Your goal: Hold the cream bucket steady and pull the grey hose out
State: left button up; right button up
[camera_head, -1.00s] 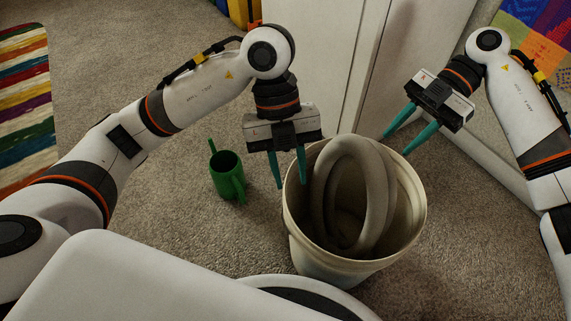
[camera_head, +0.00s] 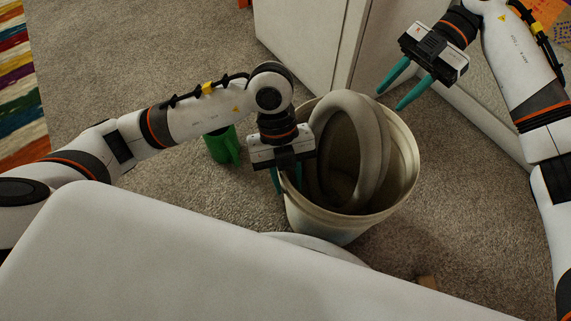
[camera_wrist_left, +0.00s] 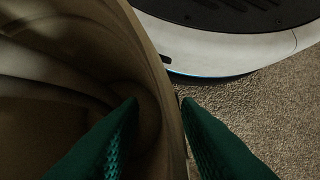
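The cream bucket (camera_head: 335,226) stands upright on the carpet and also shows in the left wrist view (camera_wrist_left: 150,50). The grey hose (camera_head: 376,140) is coiled inside it, its loop rising above the rim. My left gripper (camera_head: 287,188) is at the bucket's left rim. In the left wrist view, my left gripper's fingers (camera_wrist_left: 161,100) straddle the bucket wall, one inside and one outside, with a gap showing on the inner side. My right gripper (camera_head: 390,101) is open and empty, above and beyond the bucket's far right rim, apart from bucket and hose.
A green watering can or mug (camera_head: 222,146) stands left of the bucket, partly behind my left arm. A white cabinet (camera_head: 305,45) stands close behind the bucket. A small brown object (camera_head: 428,282) lies on the carpet in front. A striped rug (camera_head: 18,90) is far left.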

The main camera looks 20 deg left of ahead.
pick_arm(q)
jog(key=shift+c, duration=0.2)
grip_shut()
dwell(1.9)
